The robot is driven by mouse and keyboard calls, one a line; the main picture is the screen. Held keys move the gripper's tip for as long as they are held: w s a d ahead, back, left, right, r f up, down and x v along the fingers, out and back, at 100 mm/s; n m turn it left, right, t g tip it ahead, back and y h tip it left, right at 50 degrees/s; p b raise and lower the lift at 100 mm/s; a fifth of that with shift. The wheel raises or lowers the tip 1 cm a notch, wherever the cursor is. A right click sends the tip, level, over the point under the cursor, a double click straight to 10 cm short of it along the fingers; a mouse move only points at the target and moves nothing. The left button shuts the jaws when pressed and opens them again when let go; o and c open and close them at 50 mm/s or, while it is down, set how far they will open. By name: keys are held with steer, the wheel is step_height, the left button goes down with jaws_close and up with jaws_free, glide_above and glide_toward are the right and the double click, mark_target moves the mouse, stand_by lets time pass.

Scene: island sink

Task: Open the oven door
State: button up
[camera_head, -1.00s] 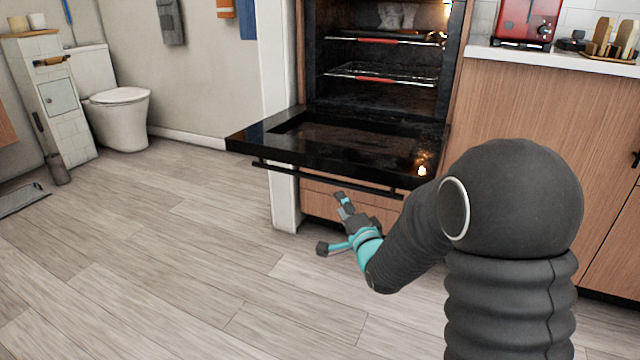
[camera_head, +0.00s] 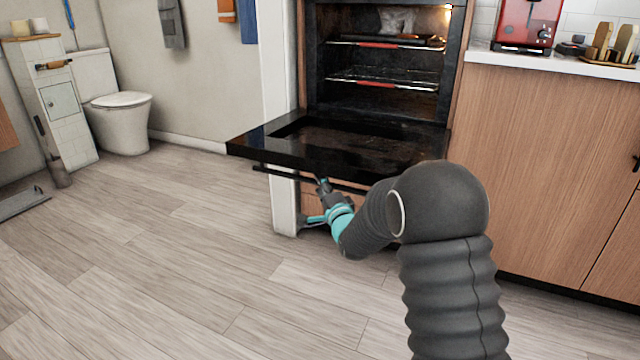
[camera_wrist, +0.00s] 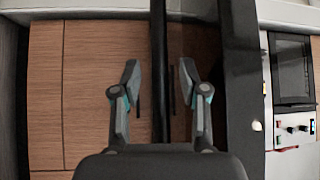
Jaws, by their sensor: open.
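The oven door (camera_head: 345,150) is swung down and lies about level in front of the lit oven cavity (camera_head: 380,65). Its dark bar handle (camera_head: 275,171) runs along the front edge, partly hidden by my arm. My gripper (camera_head: 322,184) is just below the door's front edge, near the handle. In the wrist view my gripper (camera_wrist: 154,85) is open, with one finger on each side of the handle bar (camera_wrist: 158,60). The fingers look apart from the bar. The door's dark edge (camera_wrist: 241,80) shows to the right of the fingers.
Wooden cabinets with a white counter (camera_head: 560,64) stand to the right, carrying a red toaster (camera_head: 527,22). A white post (camera_head: 285,205) stands close to my gripper's left. The wooden floor (camera_head: 150,260) is clear towards the toilet (camera_head: 122,120).

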steer(key=shift+x, duration=0.9)
